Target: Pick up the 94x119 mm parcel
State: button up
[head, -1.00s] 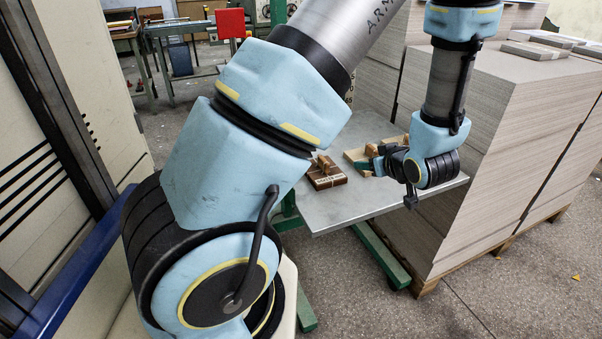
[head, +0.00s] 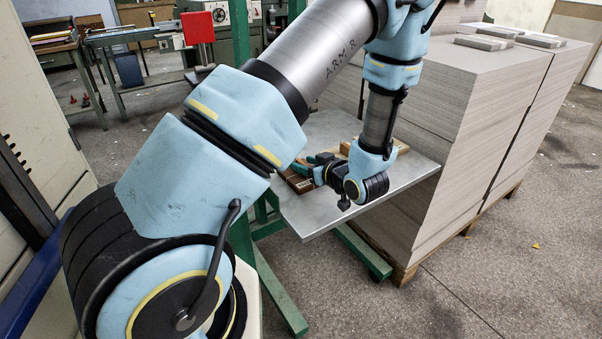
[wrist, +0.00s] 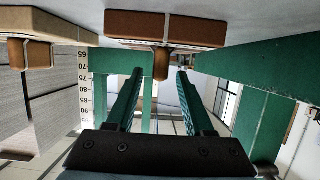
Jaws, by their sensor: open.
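A dark brown flat parcel (head: 297,180) with a pale label lies on the grey metal table, partly hidden by my gripper. In the wrist view, which is upside down, this brown parcel (wrist: 165,29) shows with a wooden knob (wrist: 162,64) on it. A lighter tan parcel (wrist: 50,30) with its own knob lies to the left there; part of it shows behind my wrist in the head view (head: 401,147). I cannot read which one is 94x119 mm. My gripper (wrist: 160,72) is open and empty, its green fingers pointing at the brown parcel's knob, one to each side.
The metal table (head: 400,175) has bare room at its front right. Tall stacks of greyboard (head: 450,130) on a pallet stand close along its right side. Green table legs (head: 280,290) reach to the floor. A red box (head: 197,27) and workbenches are at the back.

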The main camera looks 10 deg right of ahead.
jog(key=shift+x, duration=1.05)
grip_shut()
